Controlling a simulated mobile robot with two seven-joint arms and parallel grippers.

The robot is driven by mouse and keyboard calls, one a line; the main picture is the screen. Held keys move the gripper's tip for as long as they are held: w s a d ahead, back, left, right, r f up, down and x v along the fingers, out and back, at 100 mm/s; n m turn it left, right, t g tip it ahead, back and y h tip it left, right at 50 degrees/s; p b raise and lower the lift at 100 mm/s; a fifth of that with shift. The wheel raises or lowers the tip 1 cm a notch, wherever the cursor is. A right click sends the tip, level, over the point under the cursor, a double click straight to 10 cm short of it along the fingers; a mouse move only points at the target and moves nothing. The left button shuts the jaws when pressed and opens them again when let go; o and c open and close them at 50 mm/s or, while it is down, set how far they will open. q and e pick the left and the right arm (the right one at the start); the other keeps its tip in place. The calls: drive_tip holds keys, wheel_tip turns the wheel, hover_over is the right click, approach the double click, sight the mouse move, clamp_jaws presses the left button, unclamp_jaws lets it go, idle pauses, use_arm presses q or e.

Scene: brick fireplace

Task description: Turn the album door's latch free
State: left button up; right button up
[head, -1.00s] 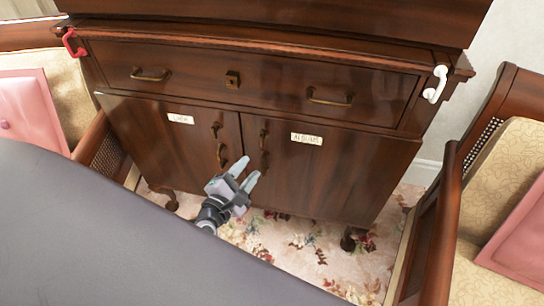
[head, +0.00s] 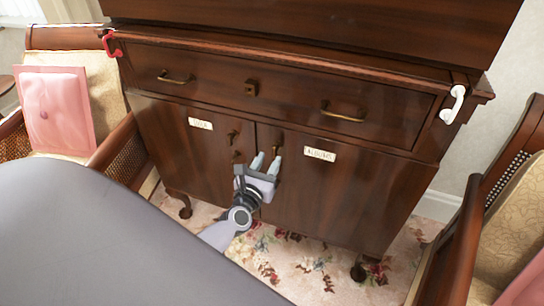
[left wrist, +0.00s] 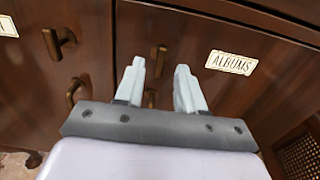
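The albums door (head: 335,200) is the right-hand door of a dark wooden cabinet, with a cream ALBUMS label (head: 320,154) that also reads clearly in the left wrist view (left wrist: 231,62). Its brass latch (left wrist: 158,57) shows between the fingertips in the left wrist view, with a brass handle (left wrist: 150,97) below it. My left gripper (head: 266,161) is in front of the door's inner edge, fingers pointing up and apart, holding nothing. It partly hides the hardware in the head view; contact with the latch cannot be told. My right gripper is not in view.
The left door (head: 185,145) has its own latch (left wrist: 60,42) and handle (left wrist: 75,90). A drawer (head: 300,95) sits above both doors. A red handle (head: 110,42) and a white handle (head: 453,104) are at the cabinet's sides. Chairs flank it closely.

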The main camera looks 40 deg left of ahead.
sight(276, 149)
use_arm(q)
drive_tip(key=shift+x, duration=1.5)
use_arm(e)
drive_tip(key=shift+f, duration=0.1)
use_arm(q)
clamp_jaws()
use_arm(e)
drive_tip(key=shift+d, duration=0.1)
